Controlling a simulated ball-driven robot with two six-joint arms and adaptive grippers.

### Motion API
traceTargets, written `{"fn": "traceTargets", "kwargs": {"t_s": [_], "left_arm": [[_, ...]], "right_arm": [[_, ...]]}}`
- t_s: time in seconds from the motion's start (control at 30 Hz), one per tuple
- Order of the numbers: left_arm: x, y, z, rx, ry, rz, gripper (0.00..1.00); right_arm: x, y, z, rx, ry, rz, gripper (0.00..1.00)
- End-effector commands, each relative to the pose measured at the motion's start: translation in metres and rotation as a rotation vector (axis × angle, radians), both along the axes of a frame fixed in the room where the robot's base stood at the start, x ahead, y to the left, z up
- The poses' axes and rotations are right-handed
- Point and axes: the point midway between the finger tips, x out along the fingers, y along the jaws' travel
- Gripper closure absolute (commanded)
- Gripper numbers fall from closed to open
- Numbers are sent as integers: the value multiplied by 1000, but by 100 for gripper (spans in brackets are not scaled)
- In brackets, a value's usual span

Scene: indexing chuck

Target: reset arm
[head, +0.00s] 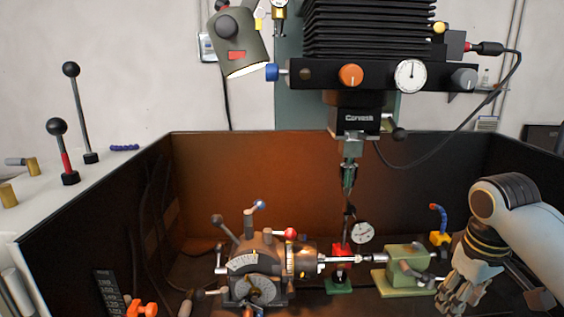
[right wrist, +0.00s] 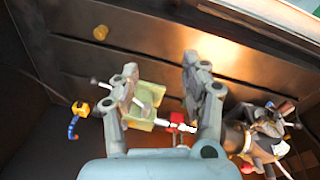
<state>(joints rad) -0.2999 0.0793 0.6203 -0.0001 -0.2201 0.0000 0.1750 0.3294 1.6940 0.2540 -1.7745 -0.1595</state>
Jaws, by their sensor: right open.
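My right arm comes in from the right in the head view. My right gripper (head: 462,292) points downward at the right end of the enclosure, right of the green tailstock (head: 408,268). In the right wrist view the two fingers of the right gripper (right wrist: 160,75) are spread apart with nothing held between them. The green tailstock (right wrist: 143,105) shows beyond and between the fingers there. The indexing chuck (head: 258,268), with its dial and levers, stands left of the tailstock; part of it shows in the right wrist view (right wrist: 262,135). My left gripper is not in view.
A red block (head: 341,254) stands between chuck and tailstock, under the spindle (head: 349,170). A dial gauge (head: 363,233) is beside it. A blue hose on a yellow base (head: 439,238) stands close behind my right gripper. Dark walls (head: 290,160) enclose the bed.

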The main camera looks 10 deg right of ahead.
Motion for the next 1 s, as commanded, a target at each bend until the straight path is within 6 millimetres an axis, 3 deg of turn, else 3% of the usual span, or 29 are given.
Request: {"fn": "traceTargets", "kwargs": {"t_s": [0.2, 0.5, 0.8, 0.83, 1.0], "left_arm": [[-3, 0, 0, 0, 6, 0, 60], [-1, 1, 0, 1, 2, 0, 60], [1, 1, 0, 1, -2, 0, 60], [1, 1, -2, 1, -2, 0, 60], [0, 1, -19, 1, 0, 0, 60]], "right_arm": [[-74, 46, -18, -2, -73, 10, 54], [-152, 82, 0, 13, -168, -30, 54], [-204, 96, 31, 24, -238, -87, 54], [-206, 96, 29, 24, -239, -92, 54], [-195, 93, -25, 22, -224, -93, 54]]}}
